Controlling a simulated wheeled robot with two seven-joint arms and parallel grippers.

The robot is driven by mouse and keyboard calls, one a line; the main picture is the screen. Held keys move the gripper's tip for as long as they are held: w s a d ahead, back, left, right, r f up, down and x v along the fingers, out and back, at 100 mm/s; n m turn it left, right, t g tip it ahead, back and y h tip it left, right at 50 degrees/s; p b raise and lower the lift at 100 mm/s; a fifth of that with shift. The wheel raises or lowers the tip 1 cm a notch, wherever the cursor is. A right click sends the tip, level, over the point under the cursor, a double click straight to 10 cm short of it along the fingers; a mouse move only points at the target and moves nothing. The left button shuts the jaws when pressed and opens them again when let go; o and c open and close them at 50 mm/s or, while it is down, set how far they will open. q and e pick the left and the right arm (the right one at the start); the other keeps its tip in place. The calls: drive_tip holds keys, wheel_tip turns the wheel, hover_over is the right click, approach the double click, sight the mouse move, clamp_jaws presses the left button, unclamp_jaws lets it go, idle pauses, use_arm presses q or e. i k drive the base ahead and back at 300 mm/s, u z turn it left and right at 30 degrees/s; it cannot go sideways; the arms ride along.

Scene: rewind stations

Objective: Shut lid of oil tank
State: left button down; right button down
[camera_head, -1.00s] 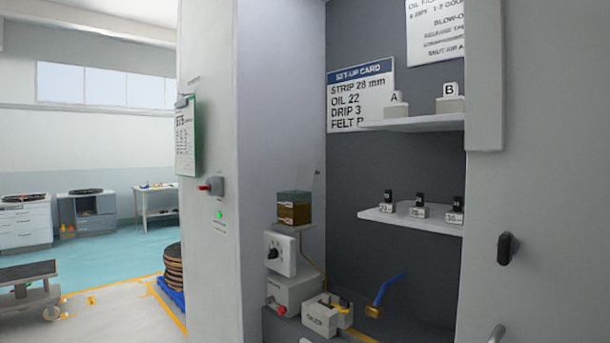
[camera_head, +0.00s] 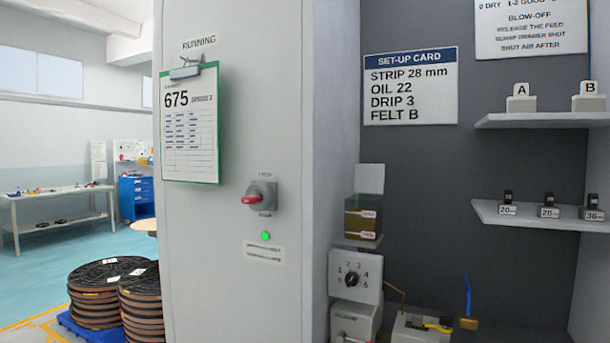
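The oil tank (camera_head: 361,221) is a small clear box with amber-brown oil in it and two pale labels on its front. It stands on a small bracket inside the cabinet, just behind the cabinet's front panel edge. Below the tank is a white box with a numbered dial (camera_head: 352,278). Neither of my grippers is in view.
The grey cabinet panel (camera_head: 228,130) with a red switch (camera_head: 252,198) stands left of the tank. Shelves (camera_head: 540,120) with blocks A and B and a lower shelf (camera_head: 540,217) project at right. Stacked reels (camera_head: 98,290) stand on the floor at left.

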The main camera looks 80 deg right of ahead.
sight(369, 178)
drive_tip(key=i, duration=0.45)
drive_tip(key=z, duration=3.05)
